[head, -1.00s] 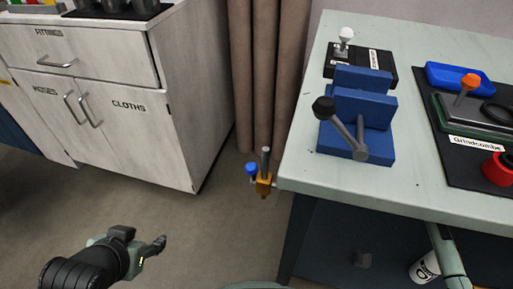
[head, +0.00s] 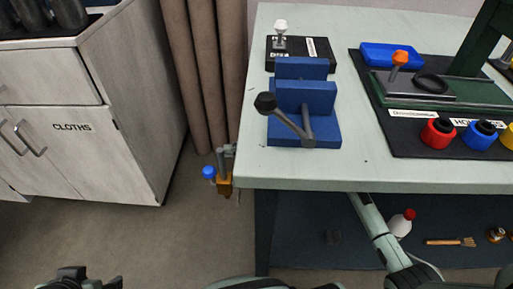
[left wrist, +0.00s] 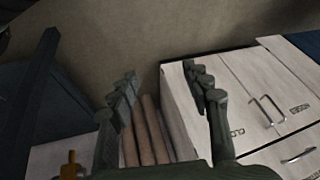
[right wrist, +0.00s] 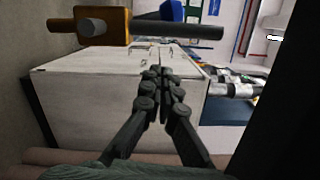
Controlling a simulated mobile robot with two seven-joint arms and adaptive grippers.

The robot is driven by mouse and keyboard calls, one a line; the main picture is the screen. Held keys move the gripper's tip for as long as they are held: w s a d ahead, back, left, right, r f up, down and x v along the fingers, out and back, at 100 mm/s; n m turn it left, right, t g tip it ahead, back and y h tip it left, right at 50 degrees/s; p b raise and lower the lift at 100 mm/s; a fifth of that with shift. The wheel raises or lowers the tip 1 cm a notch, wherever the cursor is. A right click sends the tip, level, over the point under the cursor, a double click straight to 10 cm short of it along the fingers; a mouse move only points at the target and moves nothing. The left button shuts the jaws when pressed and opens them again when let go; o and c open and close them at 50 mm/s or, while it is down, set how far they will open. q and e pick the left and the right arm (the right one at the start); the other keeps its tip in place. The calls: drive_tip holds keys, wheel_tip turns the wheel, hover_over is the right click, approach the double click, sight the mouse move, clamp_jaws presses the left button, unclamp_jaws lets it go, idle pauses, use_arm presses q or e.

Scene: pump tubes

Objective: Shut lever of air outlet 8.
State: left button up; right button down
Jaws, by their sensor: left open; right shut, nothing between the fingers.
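An air outlet (head: 225,182) with an orange body, an upright grey rod and a blue lever knob (head: 209,173) sits at the table's left edge. The knob sticks out to the left; no number is readable.
The table (head: 300,172) carries a blue stand (head: 305,130) with a black-knobbed lever near its left end. A white cabinet (head: 130,140) and brown curtains (head: 205,75) are left of and behind the outlet. Floor is free between cabinet and table.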

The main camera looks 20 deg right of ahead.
sight(227, 173)
use_arm(q)
drive_tip(key=shift+s+a+f+g+y+p, duration=0.3)
drive_tip(key=shift+s+a+f+g+p, duration=0.2)
drive_tip(key=shift+s+a+f+g, duration=0.55)
use_arm(e)
drive_tip(key=shift+s+a+r, duration=0.15)
drive_tip(key=shift+s+a, duration=0.6)
drive_tip(key=shift+s, duration=0.1)
drive_tip(key=shift+s+a+r, duration=0.15)
drive_tip(key=shift+s+a, duration=0.55)
drive_tip(key=shift+s, duration=0.15)
use_arm(q)
drive_tip(key=shift+s+d+t, duration=0.1)
drive_tip(key=shift+d+t, duration=0.05)
drive_tip(key=shift+t, duration=0.1)
drive_tip(key=shift+s, duration=0.1)
use_arm(e)
drive_tip(key=shift+s, duration=0.1)
